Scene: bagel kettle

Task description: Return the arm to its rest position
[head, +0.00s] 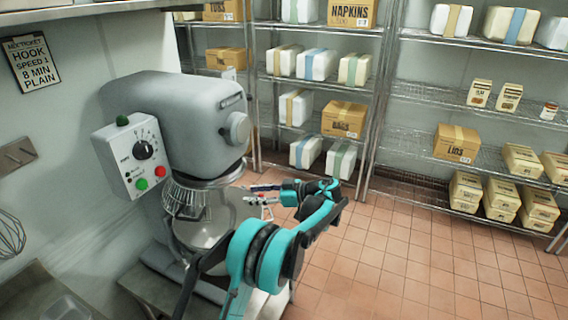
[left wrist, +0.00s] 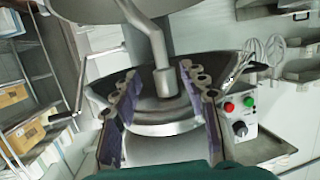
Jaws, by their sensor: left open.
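My left arm reaches across the lower middle of the head view, and its gripper (head: 262,192) is beside the bowl of the big grey mixer (head: 190,115). In the head view the bowl (head: 205,235) is partly hidden by my arm. My right gripper is not in either view.
The mixer's control box (head: 132,158) has a dial and red and green buttons. A whisk (head: 10,235) hangs on the left wall. Wire shelves (head: 440,95) with boxes and bags stand at the back. The tiled floor (head: 410,260) to the right is clear.

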